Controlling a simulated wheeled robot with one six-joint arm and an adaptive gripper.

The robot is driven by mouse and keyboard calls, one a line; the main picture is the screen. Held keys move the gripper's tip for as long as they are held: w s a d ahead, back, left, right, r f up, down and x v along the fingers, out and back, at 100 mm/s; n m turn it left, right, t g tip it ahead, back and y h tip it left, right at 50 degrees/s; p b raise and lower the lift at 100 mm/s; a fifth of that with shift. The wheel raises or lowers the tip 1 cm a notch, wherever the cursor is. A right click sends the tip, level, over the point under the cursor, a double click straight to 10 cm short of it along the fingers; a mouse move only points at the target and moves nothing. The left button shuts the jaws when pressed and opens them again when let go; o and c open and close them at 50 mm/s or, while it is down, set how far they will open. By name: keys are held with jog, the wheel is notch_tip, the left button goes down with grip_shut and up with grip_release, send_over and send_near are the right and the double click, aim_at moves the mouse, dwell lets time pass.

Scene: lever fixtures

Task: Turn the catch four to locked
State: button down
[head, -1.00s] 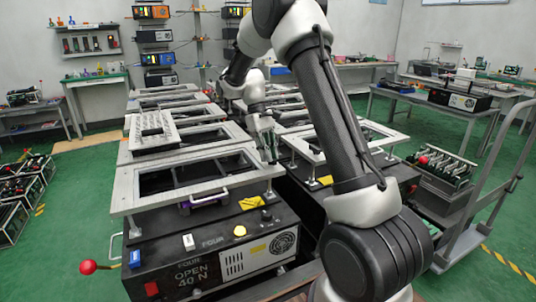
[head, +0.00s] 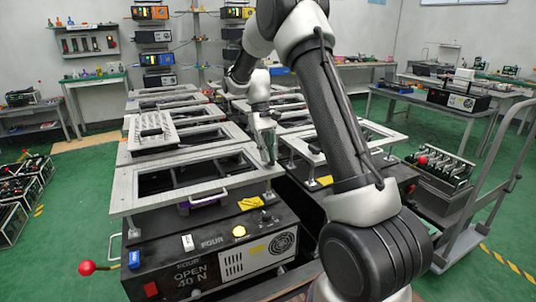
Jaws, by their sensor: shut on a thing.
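The black box of station four (head: 205,262) stands in front, marked FOUR, and its panel text reads OPEN 40 N. A pale frame (head: 150,196) is raised above it. My gripper (head: 269,160) is at the right end of this frame, pointing down, with its fingers closed together. It is shut on a small part there, apparently catch four. The fingers hide that part, so its shape and angle cannot be told.
A red ball knob (head: 87,268) sticks out left of the box. A yellow lamp (head: 239,232) is on the box top. More framed stations stand behind and to the right. A trolley (head: 465,210) is at the right.

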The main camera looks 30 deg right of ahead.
jog(key=c, duration=1.5)
grip_release()
jog(key=shift+r, duration=0.1)
jog(key=v, duration=1.1)
jog(key=shift+w+r, duration=0.15)
jog(key=shift+r, duration=0.25)
